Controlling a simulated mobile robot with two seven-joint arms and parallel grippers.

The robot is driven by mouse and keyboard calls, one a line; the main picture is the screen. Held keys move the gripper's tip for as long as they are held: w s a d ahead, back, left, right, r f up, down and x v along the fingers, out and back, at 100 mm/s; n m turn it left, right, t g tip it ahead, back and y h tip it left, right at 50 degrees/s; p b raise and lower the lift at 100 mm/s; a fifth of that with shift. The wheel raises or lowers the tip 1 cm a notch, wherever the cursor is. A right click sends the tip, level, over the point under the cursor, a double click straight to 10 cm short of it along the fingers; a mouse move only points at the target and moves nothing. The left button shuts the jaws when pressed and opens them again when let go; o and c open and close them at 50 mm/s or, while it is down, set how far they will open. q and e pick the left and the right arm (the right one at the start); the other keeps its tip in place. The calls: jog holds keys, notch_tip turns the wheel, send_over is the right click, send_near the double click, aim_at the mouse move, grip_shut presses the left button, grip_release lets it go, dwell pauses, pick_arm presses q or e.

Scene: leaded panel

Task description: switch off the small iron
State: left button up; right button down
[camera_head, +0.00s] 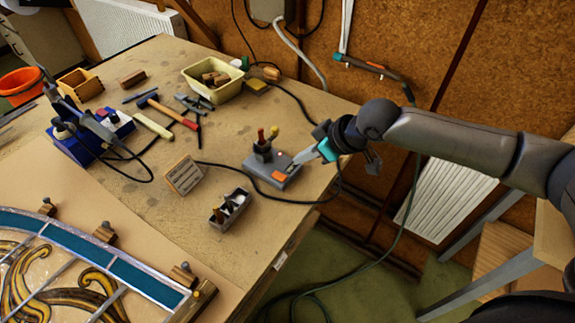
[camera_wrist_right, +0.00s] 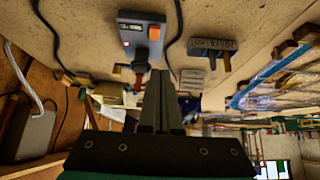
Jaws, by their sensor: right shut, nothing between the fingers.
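A small grey station box (camera_head: 272,170) sits near the right edge of the workbench. It has an orange switch (camera_head: 279,176) on its top, and tools with red and yellow handles (camera_head: 264,140) stand at its back. The box also shows in the right wrist view (camera_wrist_right: 133,36), with the orange switch (camera_wrist_right: 154,33) and a small red light or display. I cannot tell the switch's position. My right gripper (camera_head: 297,163) is shut and empty, its tips close over the box; contact cannot be told. The shut fingers show in the wrist view (camera_wrist_right: 161,98). My left gripper is not in view.
Dark cables loop around the box.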

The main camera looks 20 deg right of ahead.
jog(key=shift+w+d+r, duration=0.4)
jog(key=shift+w+d, duration=0.05)
jog(key=shift+d, duration=0.3)
jog(key=shift+f, duration=0.1)
send_over(280, 174)
jog(key=s+d, duration=0.1)
jog(key=s, duration=0.1)
notch_tip(280, 174, down, 8)
jog(key=shift+w+d+r+b, duration=0.1)
jog(key=shift+d+r+b, duration=0.1)
jog(key=shift+b, duration=0.2)
notch_tip(280, 174, down, 3)
jog(key=shift+f, duration=0.15)
jog(key=shift+d+f, duration=0.1)
jog(key=shift+f, duration=0.3)
jog(key=shift+s, duration=0.2)
